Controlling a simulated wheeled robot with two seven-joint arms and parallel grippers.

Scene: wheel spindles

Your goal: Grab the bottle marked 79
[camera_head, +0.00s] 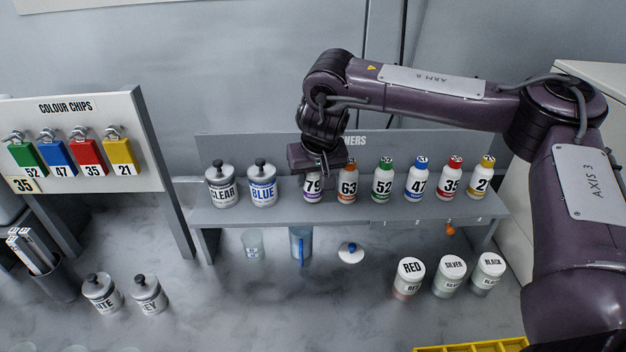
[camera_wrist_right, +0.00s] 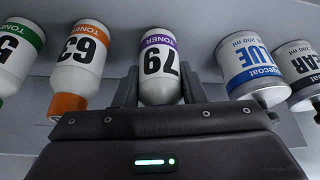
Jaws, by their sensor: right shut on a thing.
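The bottle marked 79 (camera_head: 313,185) is white with a purple band and stands on the grey shelf (camera_head: 290,214), left of the orange-banded bottle marked 63 (camera_head: 347,187). My right gripper (camera_head: 316,172) comes down over it from above and hides its top. In the right wrist view the bottle marked 79 (camera_wrist_right: 160,66) sits between the two fingers of the right gripper (camera_wrist_right: 158,88), which is shut on it. I cannot tell whether its base is still on the shelf. My left gripper is not in view.
Left of it stand the BLUE tin (camera_head: 262,187) and CLEAR tin (camera_head: 222,190). Bottles 52 (camera_head: 382,184), 47 (camera_head: 418,184) and others stand to the right. Below the shelf are a clear cup (camera_head: 252,245), a blue-handled item (camera_head: 301,245) and a RED jar (camera_head: 408,278).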

